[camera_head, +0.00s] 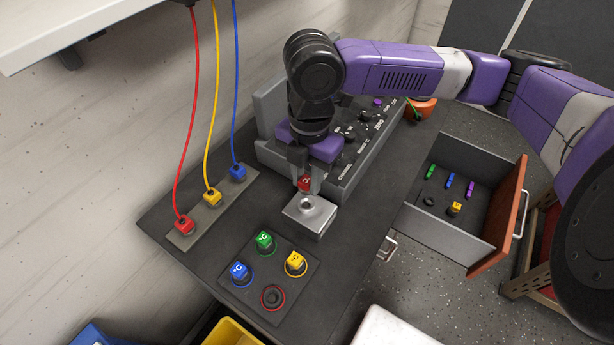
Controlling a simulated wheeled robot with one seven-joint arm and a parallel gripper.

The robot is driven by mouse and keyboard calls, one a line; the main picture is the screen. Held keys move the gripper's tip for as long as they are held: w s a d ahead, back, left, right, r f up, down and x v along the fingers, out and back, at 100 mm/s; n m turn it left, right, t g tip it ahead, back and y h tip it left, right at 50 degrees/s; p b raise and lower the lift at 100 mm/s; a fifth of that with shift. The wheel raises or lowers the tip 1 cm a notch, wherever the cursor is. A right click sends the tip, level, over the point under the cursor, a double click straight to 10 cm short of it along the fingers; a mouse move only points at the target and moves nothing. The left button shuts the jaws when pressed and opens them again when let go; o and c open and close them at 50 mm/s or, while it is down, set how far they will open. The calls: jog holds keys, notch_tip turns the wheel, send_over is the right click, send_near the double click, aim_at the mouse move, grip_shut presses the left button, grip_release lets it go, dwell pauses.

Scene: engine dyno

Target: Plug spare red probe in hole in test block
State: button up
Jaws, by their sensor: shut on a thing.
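My gripper (304,178) is shut on a red probe (304,185). It holds the probe upright, just above and slightly behind the hole in the silver test block (311,222). The hole (307,204) is on the block's top face and shows open. I cannot tell whether the probe's lower end touches the block. The block sits on the dark bench, in front of the grey control panel. My wrist hides part of the panel.
A plate (293,267) in front holds blue, green and yellow probes and an empty red-ringed socket (273,298). Red, yellow and blue cabled plugs sit in a strip (205,217) at left. An open drawer (465,200) with small coloured parts juts out at right. An orange-red pot (421,108) stands behind.

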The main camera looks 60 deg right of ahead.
jog(key=shift+f+b, duration=1.3)
jog(key=shift+f, duration=0.45)
jog(key=shift+f+b, duration=0.75)
jog(key=shift+f, duration=0.25)
jog(key=o, duration=1.1)
jog(key=shift+r, duration=0.15)
jog(key=shift+r+p, duration=3.05)
jog(key=shift+r, duration=0.6)
